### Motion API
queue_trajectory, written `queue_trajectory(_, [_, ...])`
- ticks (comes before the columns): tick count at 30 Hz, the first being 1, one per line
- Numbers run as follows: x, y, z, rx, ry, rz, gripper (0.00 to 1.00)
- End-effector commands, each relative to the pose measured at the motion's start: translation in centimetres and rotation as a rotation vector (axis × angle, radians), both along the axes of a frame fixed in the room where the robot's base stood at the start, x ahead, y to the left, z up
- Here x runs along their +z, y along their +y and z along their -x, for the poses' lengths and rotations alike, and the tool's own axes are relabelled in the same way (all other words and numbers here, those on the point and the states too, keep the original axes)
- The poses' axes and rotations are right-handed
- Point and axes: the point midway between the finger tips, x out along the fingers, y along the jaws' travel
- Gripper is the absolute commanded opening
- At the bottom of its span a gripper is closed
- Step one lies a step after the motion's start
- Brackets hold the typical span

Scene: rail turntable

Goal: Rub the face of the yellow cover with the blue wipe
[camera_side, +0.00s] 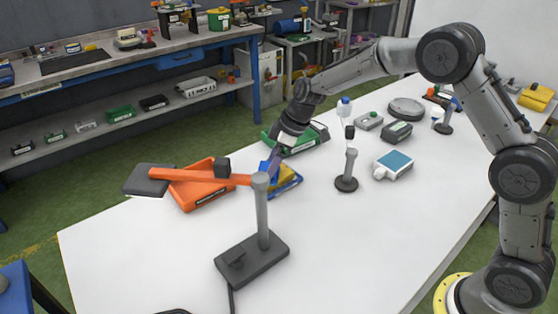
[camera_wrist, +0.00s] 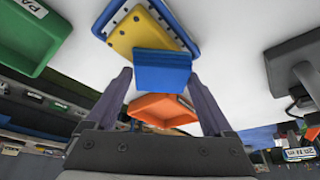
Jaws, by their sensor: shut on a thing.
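The yellow cover (camera_wrist: 135,30) lies in a shallow blue tray (camera_wrist: 108,12) on the white table; dark holes show along its edge. My gripper (camera_wrist: 160,74) is shut on the blue wipe (camera_wrist: 162,66), a blue block between the two fingers. In the wrist view the wipe overlaps the near edge of the cover. I cannot tell whether it touches the face. In the side view my gripper (camera_side: 274,161) points down at the tray.
An orange bin (camera_side: 205,190) stands left of the tray and a green bin (camera_side: 310,138) behind it. A lamp on a grey stand (camera_side: 262,215) reaches across in front. A small post (camera_side: 347,172) stands to the right.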

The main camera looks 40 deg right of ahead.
Motion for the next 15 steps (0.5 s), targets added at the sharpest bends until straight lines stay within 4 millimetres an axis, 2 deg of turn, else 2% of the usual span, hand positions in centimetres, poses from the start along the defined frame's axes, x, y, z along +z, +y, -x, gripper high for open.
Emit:
queue_trajectory(8, [-0.1,2.7,0.0,0.003,0.001,0.000,0.42])
queue_trajectory(15, [0.0,0.2,0.0,-0.003,0.002,0.000,0.42])
